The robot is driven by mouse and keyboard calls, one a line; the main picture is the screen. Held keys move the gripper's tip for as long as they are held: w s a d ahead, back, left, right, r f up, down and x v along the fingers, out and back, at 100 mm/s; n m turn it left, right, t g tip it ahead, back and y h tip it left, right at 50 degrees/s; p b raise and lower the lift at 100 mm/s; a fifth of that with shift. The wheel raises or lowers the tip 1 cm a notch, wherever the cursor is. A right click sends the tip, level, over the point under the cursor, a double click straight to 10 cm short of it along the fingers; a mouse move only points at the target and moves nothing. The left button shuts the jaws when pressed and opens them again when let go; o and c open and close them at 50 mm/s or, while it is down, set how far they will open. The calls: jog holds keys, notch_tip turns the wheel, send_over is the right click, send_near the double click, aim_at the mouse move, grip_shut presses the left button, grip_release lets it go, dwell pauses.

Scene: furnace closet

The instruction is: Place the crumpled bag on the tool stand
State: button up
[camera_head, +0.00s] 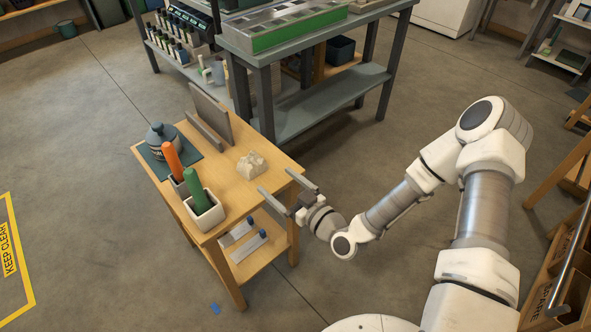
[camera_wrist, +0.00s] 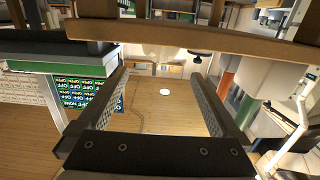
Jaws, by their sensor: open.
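The crumpled bag (camera_head: 251,164) is a small pale beige lump. In the head view it rests on the top of a two-level wooden stand (camera_head: 233,226), near its right edge; I take this to be the tool stand. My gripper (camera_head: 284,190) is open and empty, with its two fingers apart at the stand's right edge, to the right of and nearer than the bag. No contact with the bag shows. The open fingers also frame the wrist view (camera_wrist: 160,80); I cannot make out the bag there.
The stand also holds a grey-blue jar (camera_head: 161,140) on a dark mat, an orange handle (camera_head: 172,160) and a green handle (camera_head: 194,188) in white cups, and an upright grey-brown board (camera_head: 211,118). A grey workbench (camera_head: 312,42) stands behind. A shelf (camera_head: 565,245) is at right.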

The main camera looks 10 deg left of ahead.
jog(key=shift+w+d+f+n+g+h, duration=0.15)
jog(key=shift+w+d+n+g+h, duration=0.2)
jog(key=shift+n+g, duration=0.3)
jog(key=w+d+r+m+g+h, duration=0.1)
jog(key=d+r+h, duration=0.5)
jog(key=d, duration=0.3)
jog(key=d+r+m+g+h, duration=0.2)
jog(key=d+r+h, duration=0.4)
jog(key=d, duration=0.4)
jog(key=s+d+r+m+h, duration=0.2)
jog(key=s+d+r+m, duration=0.25)
jog(key=s+r, duration=0.45)
jog(key=s+r+m, duration=0.1)
jog(key=s+r, duration=0.2)
jog(key=s, duration=0.3)
jog(key=s+r+m+g+y, duration=0.1)
jog(key=s+r+m, duration=0.1)
jog(key=s, duration=0.4)
jog(key=shift+s+r+m, duration=0.15)
jog(key=shift+r+m, duration=0.15)
jog(key=shift+r, duration=0.6)
jog(key=shift+g+y, duration=0.25)
